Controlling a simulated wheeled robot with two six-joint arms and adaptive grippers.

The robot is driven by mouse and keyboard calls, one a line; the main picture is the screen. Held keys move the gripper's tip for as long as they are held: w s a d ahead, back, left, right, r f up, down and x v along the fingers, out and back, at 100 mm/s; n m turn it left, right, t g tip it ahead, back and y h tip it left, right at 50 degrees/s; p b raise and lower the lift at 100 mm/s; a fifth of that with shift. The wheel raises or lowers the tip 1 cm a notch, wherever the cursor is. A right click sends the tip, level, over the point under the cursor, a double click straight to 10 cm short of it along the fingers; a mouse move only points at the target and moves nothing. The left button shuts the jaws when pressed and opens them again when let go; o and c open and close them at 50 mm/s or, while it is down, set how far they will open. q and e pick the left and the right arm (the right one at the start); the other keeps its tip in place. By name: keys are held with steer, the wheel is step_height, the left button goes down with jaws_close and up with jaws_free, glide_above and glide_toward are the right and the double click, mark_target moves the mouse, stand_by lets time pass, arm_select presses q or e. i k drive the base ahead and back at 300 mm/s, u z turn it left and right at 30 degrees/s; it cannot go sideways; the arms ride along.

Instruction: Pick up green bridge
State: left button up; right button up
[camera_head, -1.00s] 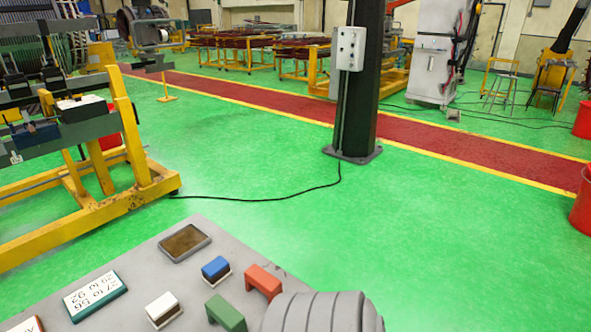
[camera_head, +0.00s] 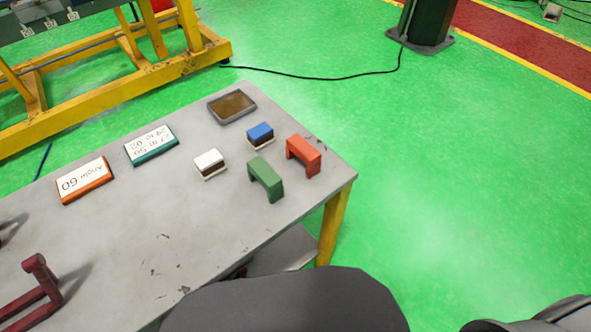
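The green bridge (camera_head: 265,179) stands on the grey table (camera_head: 150,228) near its right end. It is a small block with legs and a gap beneath. A red bridge (camera_head: 304,156) of similar shape stands to its right and slightly farther back. No gripper fingers are in view. Dark grey rounded parts of my own body fill the bottom middle and the bottom right corner.
Near the green bridge are a white-topped block (camera_head: 209,163), a blue-topped block (camera_head: 260,135) and a shallow tray (camera_head: 232,106). Two label plates (camera_head: 151,145) lie to the left. A dark red frame (camera_head: 38,288) is at the lower left. Green floor (camera_head: 450,180) is open to the right.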

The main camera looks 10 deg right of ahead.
mark_target(259, 169)
steer(key=k, duration=1.3)
steer(key=u, duration=0.7)
steer(key=i, duration=1.3)
steer(key=z, duration=0.35)
